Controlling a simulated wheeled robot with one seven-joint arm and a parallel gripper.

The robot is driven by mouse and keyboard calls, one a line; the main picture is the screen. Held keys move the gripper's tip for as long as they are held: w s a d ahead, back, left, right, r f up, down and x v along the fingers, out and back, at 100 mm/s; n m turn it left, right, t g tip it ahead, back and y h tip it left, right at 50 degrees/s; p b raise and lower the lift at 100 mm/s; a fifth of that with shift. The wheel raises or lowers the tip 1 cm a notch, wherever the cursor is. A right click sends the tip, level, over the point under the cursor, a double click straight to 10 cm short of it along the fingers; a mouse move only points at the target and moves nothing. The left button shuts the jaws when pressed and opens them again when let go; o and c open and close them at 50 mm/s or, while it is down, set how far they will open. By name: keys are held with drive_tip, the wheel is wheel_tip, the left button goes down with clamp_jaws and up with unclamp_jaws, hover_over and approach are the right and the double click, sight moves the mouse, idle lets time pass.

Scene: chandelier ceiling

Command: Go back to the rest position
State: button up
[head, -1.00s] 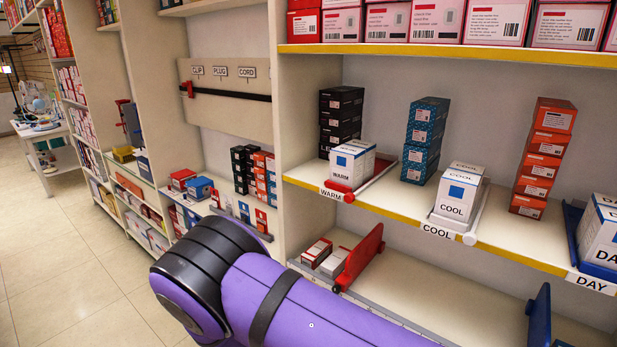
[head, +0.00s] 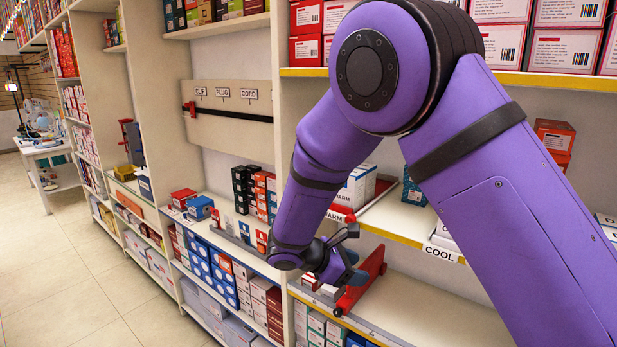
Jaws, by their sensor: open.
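My purple arm rises at the right and bends at a high elbow. Its forearm comes down to my gripper (head: 350,265), which is in front of the shelf edge below the WARM label. The gripper is small and partly hidden by my wrist; its fingers look open, with no held object visible. No marker of a rest position shows.
A yellow-edged shelf (head: 400,236) bears a white WARM box (head: 357,187) and other stacks, partly behind my arm. The tiled floor (head: 75,270) at left is clear.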

drive_tip(key=s+d+r+m+g+y, duration=0.25)
drive_tip(key=s+d+r+m, duration=0.25)
drive_tip(key=d+r, duration=0.25)
drive_tip(key=s+d+r+m+g+y, duration=0.1)
drive_tip(key=s+d+r+m+y, duration=0.35)
drive_tip(key=d+r, duration=0.35)
drive_tip(key=s+d+r+m+t+y, duration=0.2)
drive_tip(key=s+r+m, duration=0.2)
drive_tip(key=s, duration=0.5)
drive_tip(key=s+d+r+m+t+y, duration=0.2)
drive_tip(key=s+m, duration=0.4)
drive_tip(key=s, duration=0.3)
wheel_tip(320, 180, up, 3)
drive_tip(key=shift+s+d+f+t, duration=0.2)
drive_tip(key=shift+s+d+t, duration=0.1)
drive_tip(key=shift+t, duration=0.35)
